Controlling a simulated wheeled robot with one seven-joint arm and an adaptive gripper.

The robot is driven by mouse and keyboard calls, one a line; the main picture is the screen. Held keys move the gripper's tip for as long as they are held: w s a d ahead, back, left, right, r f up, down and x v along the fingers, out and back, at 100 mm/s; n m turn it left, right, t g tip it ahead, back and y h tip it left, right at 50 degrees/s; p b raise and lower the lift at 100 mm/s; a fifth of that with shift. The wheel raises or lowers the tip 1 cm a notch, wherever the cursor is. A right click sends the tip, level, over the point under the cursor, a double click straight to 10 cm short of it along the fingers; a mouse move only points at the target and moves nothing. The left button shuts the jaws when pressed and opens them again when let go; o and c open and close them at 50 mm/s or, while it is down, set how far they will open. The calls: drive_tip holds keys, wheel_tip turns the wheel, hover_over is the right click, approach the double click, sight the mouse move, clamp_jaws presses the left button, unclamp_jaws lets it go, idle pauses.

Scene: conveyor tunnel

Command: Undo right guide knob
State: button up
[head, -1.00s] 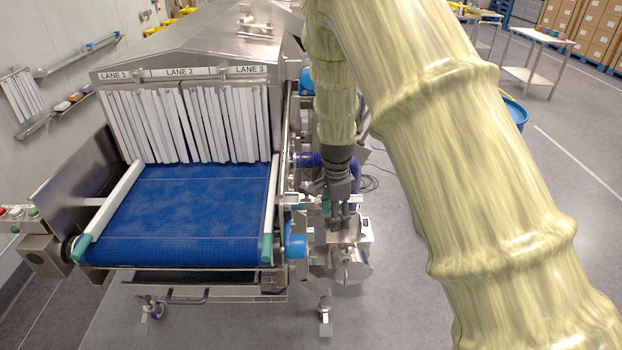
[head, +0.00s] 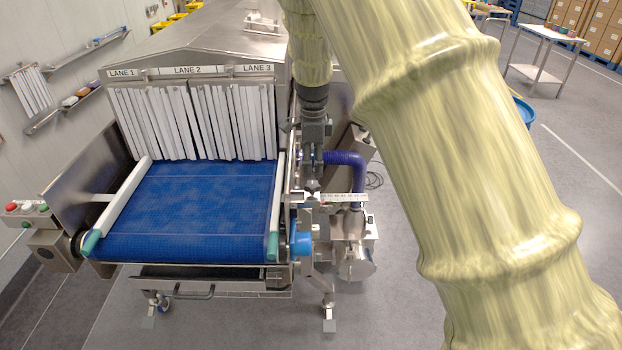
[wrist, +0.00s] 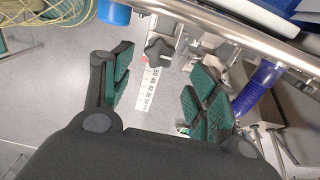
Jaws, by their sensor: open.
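In the wrist view a dark lobed knob (wrist: 158,50) sits on a metal bracket below a steel rail, near a white scale strip (wrist: 147,90). My gripper (wrist: 162,74) is open and empty, with its green-padded fingers to either side of the space just short of the knob, not touching it. In the head view my gripper (head: 312,172) points down beside the right side of the conveyor, over the scale strip (head: 343,197). The knob is hard to make out there. The right guide rail (head: 276,205) is white with a green end.
The blue belt (head: 190,205) lies left of my gripper, with white strip curtains (head: 195,122) behind it. A purple-blue hose (head: 350,160) curves close on the right and also shows in the wrist view (wrist: 258,85).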

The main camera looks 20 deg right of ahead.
sight(312, 184)
drive_tip(key=shift+f+p, duration=1.4)
drive_tip(key=shift+f, duration=2.15)
drive_tip(key=shift+c, duration=0.4)
drive_tip(key=c, duration=0.9)
